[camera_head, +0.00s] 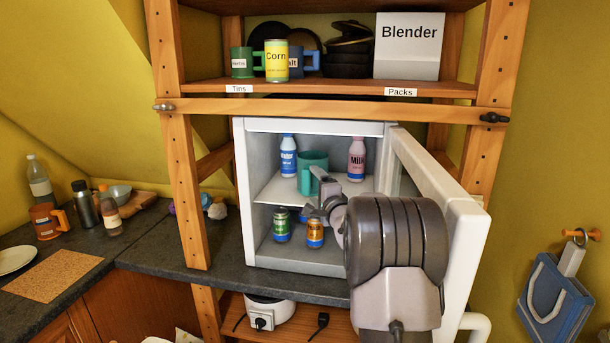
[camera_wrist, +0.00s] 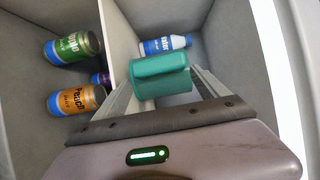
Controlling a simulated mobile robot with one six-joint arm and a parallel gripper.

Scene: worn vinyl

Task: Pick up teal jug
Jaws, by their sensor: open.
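The teal jug (camera_head: 316,160) stands on the upper shelf of the open white fridge, between a blue-and-white water bottle (camera_head: 288,160) and a pink milk bottle (camera_head: 356,158). My gripper (camera_head: 320,183) reaches into the fridge just in front of the jug and partly covers its lower part. In the wrist view the jug (camera_wrist: 161,74) lies between the two open fingers of my gripper (camera_wrist: 163,82). I cannot tell whether either finger touches it. The water bottle (camera_wrist: 166,44) shows just beyond the jug there.
The fridge shelf (camera_head: 272,190) has a green can (camera_head: 281,226) and an orange can (camera_head: 315,234) below it. The open fridge door (camera_head: 440,190) stands to the right of my arm. A wooden bar (camera_head: 330,108) crosses above the fridge.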

